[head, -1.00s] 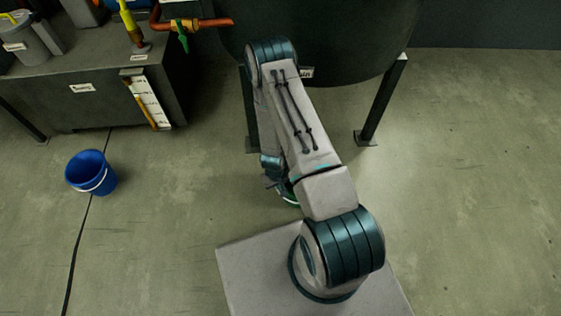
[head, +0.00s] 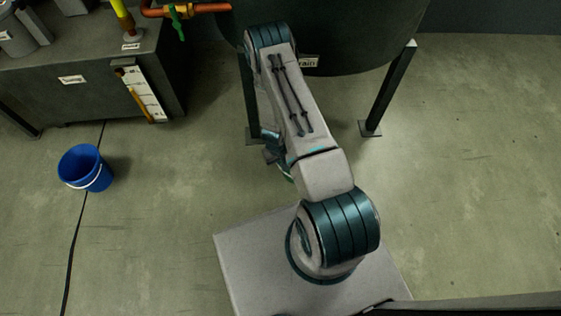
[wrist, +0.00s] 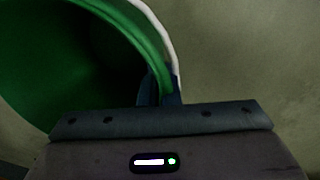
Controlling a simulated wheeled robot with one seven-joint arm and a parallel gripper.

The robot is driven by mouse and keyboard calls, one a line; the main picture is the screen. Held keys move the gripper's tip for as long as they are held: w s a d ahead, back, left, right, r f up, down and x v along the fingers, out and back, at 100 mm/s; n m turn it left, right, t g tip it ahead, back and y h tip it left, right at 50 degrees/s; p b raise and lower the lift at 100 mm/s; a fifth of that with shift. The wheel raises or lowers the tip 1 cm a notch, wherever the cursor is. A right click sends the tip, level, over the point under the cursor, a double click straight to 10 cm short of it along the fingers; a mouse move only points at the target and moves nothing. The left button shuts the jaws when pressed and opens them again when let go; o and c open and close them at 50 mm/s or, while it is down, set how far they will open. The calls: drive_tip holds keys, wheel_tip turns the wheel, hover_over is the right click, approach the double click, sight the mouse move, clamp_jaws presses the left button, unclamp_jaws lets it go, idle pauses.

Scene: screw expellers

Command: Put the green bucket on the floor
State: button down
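The green bucket (wrist: 45,70) fills the upper left of the wrist view, with its dark inside showing and a white band along its edge. My gripper (wrist: 160,88) is at the bucket's right edge, its dark fingers close together with the edge between them. Its fingertips are partly hidden there. Whether the bucket touches the floor (head: 190,220) cannot be told.
A blue bucket (head: 85,168) stands on the floor at the left, by a dark cable (head: 72,255). A large dark tank (head: 350,40) on legs stands behind my arm. A machine bench (head: 70,95) with pipes is at the upper left. The floor at the right is clear.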

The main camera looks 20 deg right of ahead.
drive_tip(key=c, duration=1.6)
unclamp_jaws()
drive_tip(key=shift+c, duration=0.2)
drive_tip(key=a+r+t+y+p, duration=0.15)
drive_tip(key=a+r, duration=0.25)
drive_tip(key=r, duration=1.5)
drive_tip(key=a+r+g+y+p, duration=0.1)
drive_tip(key=a+r+p, duration=0.2)
drive_tip(key=r, duration=1.6)
drive_tip(key=s+d+r+h, duration=0.1)
drive_tip(key=s+r, duration=1.4)
drive_tip(key=r, duration=0.3)
drive_tip(key=shift+s+d+r+t, duration=0.15)
drive_tip(key=shift+s+d+t, duration=0.05)
drive_tip(key=shift+s+t, duration=0.15)
